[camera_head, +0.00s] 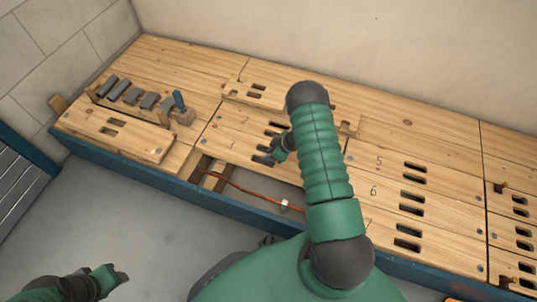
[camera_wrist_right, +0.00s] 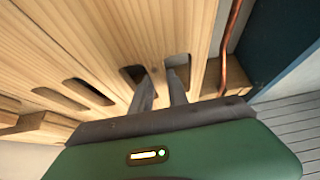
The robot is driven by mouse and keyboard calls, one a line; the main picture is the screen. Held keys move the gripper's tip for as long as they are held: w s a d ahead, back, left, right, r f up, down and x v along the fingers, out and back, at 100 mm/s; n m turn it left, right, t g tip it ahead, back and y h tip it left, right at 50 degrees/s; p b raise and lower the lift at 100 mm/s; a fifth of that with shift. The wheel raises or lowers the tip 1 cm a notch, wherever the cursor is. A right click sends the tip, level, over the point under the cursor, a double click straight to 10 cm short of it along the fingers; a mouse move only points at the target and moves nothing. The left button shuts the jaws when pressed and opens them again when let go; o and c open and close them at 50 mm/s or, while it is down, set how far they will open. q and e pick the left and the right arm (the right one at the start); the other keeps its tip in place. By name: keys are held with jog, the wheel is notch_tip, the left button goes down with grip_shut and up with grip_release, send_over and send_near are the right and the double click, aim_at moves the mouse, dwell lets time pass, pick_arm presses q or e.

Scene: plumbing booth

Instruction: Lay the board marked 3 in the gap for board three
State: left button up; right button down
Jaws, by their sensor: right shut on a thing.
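The board marked 3 (camera_head: 226,150) is pale wood with slots and lies lengthwise behind the open gap (camera_head: 215,181). My right gripper (camera_head: 264,157) is shut on this board at its slots. In the right wrist view my right gripper's fingers (camera_wrist_right: 160,80) reach into two slots of the board (camera_wrist_right: 105,35). The front of the gap is uncovered; I cannot tell whether the board touches its supports. My arm hides the board's right part. My left gripper (camera_head: 120,277) is low at the left, away from the boards; its jaws are too small to read.
A copper pipe (camera_head: 240,186) runs through the gap and also shows in the right wrist view (camera_wrist_right: 231,45). The board marked 2 (camera_head: 246,122) lies behind. Boards marked 5 (camera_head: 385,158) and 6 (camera_head: 385,190) lie to the right. Grey pieces in a rack (camera_head: 130,97) stand at the left.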

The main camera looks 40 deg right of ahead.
jog(key=c, duration=1.3)
grip_release()
jog(key=shift+o, duration=0.5)
jog(key=shift+f, duration=0.1)
jog(key=shift+s, duration=0.1)
jog(key=p+v, duration=0.9)
jog(key=v, duration=0.7)
jog(key=shift+d+r, duration=0.15)
jog(key=shift+r, duration=0.15)
